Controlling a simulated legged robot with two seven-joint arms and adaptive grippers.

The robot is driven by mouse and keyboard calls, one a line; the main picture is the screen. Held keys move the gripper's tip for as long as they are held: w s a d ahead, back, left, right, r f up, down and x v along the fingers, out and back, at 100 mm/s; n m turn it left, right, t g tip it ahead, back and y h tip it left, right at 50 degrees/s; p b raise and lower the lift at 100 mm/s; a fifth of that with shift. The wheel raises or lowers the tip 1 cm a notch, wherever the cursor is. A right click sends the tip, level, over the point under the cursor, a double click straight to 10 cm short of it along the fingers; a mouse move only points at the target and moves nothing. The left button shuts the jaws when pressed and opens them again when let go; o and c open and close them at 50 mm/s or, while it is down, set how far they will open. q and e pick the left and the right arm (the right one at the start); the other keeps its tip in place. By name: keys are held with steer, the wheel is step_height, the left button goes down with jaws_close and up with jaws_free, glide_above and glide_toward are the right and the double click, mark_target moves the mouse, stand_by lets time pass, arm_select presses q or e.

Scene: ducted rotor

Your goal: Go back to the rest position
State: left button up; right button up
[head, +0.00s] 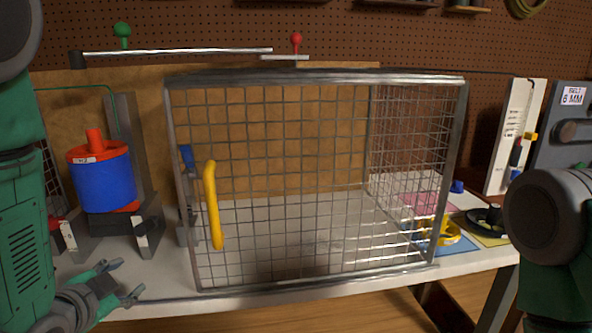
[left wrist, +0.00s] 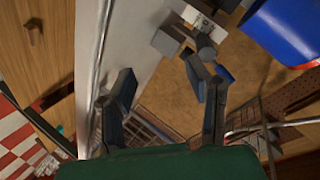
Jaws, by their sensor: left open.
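My left gripper (head: 121,284) is at the lower left of the head view, by the table's front edge, to the left of the wire cage (head: 290,285). Its fingers are apart with nothing between them; they also show in the left wrist view (left wrist: 165,95). The cage stands on the table with its mesh front in place and a yellow handle (head: 213,205) on its left side. My right arm shows at the right edge of the head view, but its gripper is out of the picture.
A blue and red canister (head: 103,182) stands left of the cage, behind my left gripper. A metal bar (head: 180,50) with a green knob runs above. At right are coloured mats, a yellow ring-like part (head: 440,233) and a panel labelled 6 MM (head: 572,97). The white table (head: 160,312) ends just in front of the cage.

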arm_select(q)
steer(key=s+d+f+n+g, duration=0.1)
steer(key=s+f+n+g, duration=0.15)
steer(key=s+f, duration=0.45)
steer(key=s+d+f+n+g, duration=0.2)
steer(key=s+f+g, duration=0.2)
steer(key=f, duration=0.6)
steer(key=s+d+f+n+g, duration=0.1)
steer(key=s+f+n+g, duration=0.1)
steer(key=s+f, duration=0.3)
steer(key=s+d+f+n+g+h, duration=0.1)
steer(key=s+f+g, duration=0.3)
steer(key=s, duration=0.7)
steer(key=shift+s+d+f+n, duration=0.15)
steer(key=shift+d+f+n, duration=0.2)
steer(key=shift+d+f, duration=0.3)
steer(key=shift+a+f, duration=0.1)
steer(key=shift+a, duration=0.15)
steer(key=shift+d, duration=0.15)
